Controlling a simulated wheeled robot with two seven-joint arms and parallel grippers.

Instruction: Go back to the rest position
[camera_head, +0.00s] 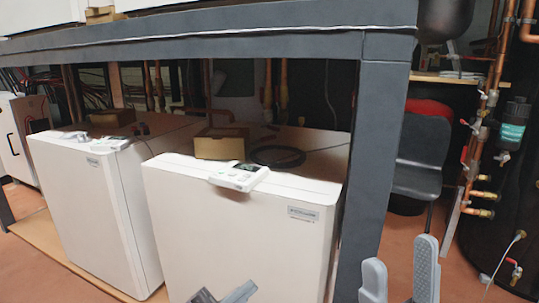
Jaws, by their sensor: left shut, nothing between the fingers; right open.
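My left gripper (232,293) shows at the bottom edge, in front of the nearer white heat pump (240,235). Only its tip part is in view; its fingers are together and hold nothing. My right gripper (400,278) shows at the bottom right, with two light grey fingers pointing up and apart. Nothing is between them. It is to the right of the heat pump, in front of the dark frame post (376,170). The rest of both arms is out of view.
A second white heat pump (88,210) stands at the left. A dark beam (200,32) crosses above both. A cardboard box (221,144) and a control panel (239,176) are on the nearer unit. A black chair (424,155), copper pipes (484,120) and a dark tank (520,235) stand at the right.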

